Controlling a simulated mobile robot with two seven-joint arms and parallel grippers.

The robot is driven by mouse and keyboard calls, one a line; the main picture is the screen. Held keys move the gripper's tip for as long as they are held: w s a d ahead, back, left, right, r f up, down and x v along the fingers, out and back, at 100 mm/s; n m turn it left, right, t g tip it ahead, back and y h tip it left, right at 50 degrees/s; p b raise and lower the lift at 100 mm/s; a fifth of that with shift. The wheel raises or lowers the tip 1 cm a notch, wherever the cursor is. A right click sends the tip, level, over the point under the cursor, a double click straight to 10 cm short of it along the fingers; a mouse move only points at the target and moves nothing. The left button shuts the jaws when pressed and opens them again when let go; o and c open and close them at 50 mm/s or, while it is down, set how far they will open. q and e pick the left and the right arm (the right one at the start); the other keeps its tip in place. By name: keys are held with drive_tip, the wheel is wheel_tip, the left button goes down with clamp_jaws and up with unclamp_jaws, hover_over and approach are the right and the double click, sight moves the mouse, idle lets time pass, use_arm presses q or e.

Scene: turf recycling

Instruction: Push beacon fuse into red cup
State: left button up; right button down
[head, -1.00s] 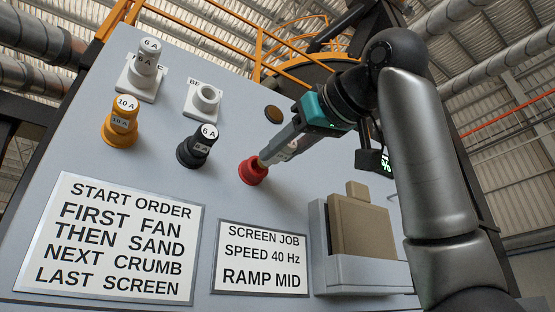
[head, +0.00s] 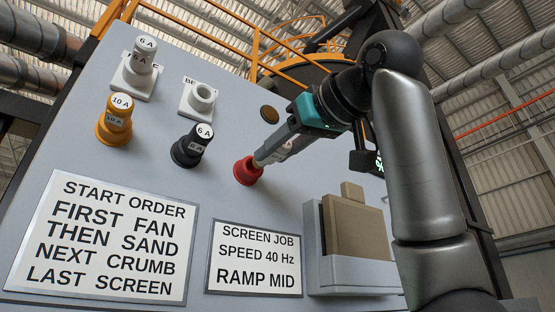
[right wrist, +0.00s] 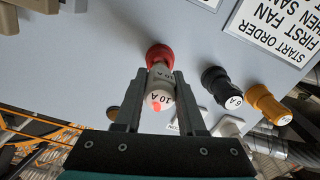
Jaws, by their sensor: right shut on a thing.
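The red cup (head: 247,171) sticks out of the grey panel, right of the black cup. My right gripper (head: 267,156) is at its mouth, shut on a pale fuse. In the right wrist view the fuse (right wrist: 160,99) is marked 10 A with a red spot on its end. It lies between the fingers (right wrist: 160,78), its far end at the red cup (right wrist: 159,54). It lines up with the cup and seems to enter its mouth; how deep is hidden. The white cup (head: 199,99) under a partly hidden "BE" label is empty. My left gripper is not in view.
A black cup (head: 187,154), an orange cup (head: 113,130) and an upper white cup (head: 134,82) hold fuses. Two signs sit below, one with the start order (head: 100,240). A grey holder with a tan block (head: 356,230) stands below my right arm.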

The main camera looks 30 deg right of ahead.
sight(264, 165)
drive_tip(key=shift+w, duration=0.3)
drive_tip(key=shift+w, duration=0.3)
drive_tip(key=shift+w+a+p, duration=0.1)
drive_tip(key=shift+w+p, duration=0.45)
drive_tip(key=shift+w, duration=0.9)
drive_tip(key=shift+c, duration=2.1)
unclamp_jaws()
drive_tip(key=s+b, duration=0.4)
drive_tip(key=s, duration=1.1)
drive_tip(key=shift+d, duration=0.3)
drive_tip(key=shift+s, duration=0.1)
